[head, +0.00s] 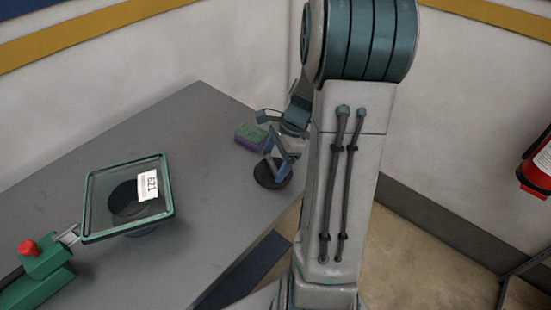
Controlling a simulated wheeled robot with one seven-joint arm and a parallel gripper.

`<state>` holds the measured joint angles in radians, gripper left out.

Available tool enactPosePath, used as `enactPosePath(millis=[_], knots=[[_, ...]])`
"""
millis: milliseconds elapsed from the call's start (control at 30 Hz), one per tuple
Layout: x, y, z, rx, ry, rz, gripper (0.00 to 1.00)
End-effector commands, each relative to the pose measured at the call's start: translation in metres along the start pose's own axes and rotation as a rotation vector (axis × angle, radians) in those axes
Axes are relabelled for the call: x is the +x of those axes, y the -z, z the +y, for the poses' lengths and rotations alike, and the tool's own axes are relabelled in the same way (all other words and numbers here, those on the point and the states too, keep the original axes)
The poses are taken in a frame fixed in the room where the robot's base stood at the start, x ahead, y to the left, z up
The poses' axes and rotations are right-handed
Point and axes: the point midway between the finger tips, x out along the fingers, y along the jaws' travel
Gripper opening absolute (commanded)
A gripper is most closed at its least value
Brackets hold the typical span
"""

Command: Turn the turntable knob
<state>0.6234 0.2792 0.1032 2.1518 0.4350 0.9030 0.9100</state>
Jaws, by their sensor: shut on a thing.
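A round black knob (268,178) sits on the grey table near its right edge, in the head view. My gripper (280,160) reaches down to it from the upper right, behind my arm's large upright link. The fingers are at the top of the knob and appear shut on it. The contact itself is small and partly hidden by the fingers.
A purple and green sponge (252,137) lies just behind and left of the knob. A green clamp (42,262) with a red button is at the lower left of the grey table (185,125). A red fire extinguisher (537,168) is at the far right. The table's middle is clear.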

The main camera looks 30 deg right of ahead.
Motion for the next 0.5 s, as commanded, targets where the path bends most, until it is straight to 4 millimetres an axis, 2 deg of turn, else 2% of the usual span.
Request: enactPosePath(millis=[500], knots=[[-0.0011, -0.0021, -0.0037, -0.419, -0.173, -0.001, 0.57]])
